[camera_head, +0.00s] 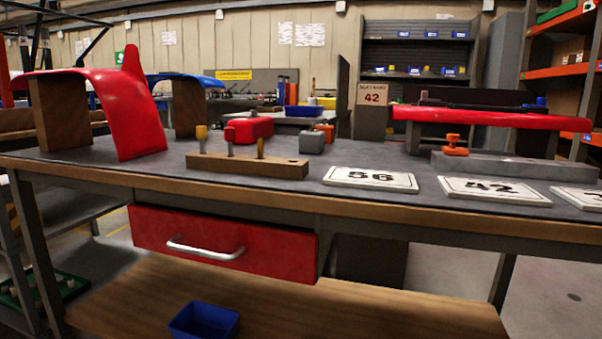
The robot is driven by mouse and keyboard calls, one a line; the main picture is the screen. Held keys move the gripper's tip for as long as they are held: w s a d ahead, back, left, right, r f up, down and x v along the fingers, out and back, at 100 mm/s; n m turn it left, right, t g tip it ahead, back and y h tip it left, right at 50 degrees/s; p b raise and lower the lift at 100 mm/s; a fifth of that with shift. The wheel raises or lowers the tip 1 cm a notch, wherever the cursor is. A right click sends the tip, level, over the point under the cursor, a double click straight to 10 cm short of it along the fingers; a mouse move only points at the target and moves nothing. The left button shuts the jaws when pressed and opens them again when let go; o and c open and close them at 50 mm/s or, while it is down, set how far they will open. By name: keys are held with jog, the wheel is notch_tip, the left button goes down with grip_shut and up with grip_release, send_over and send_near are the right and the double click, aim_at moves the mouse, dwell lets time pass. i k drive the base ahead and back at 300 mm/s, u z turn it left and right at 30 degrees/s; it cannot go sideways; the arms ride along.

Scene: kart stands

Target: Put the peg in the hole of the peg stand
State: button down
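A long wooden block (270,168), which looks like the peg stand, lies on the grey top of the workbench (315,207), left of the middle. Three upright pegs show at it: a yellow-topped peg (202,137) at the left, a red-topped peg (230,141), and a thin yellow peg (261,148) toward the right. I cannot tell whether each peg sits in a hole or stands behind the block. No open hole can be made out from this low angle. My gripper is not in view.
Number plates, including 56 (370,179) and 42 (494,191), lie along the bench's front right. A grey bar with an orange knob (454,146) is behind them. A red fairing (137,110) stands left. The red drawer (220,243) is closed above a blue bin (204,321).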

aim_at(292, 171)
jog(key=z, duration=0.1)
jog(key=i, duration=1)
jog(key=u, duration=0.1)
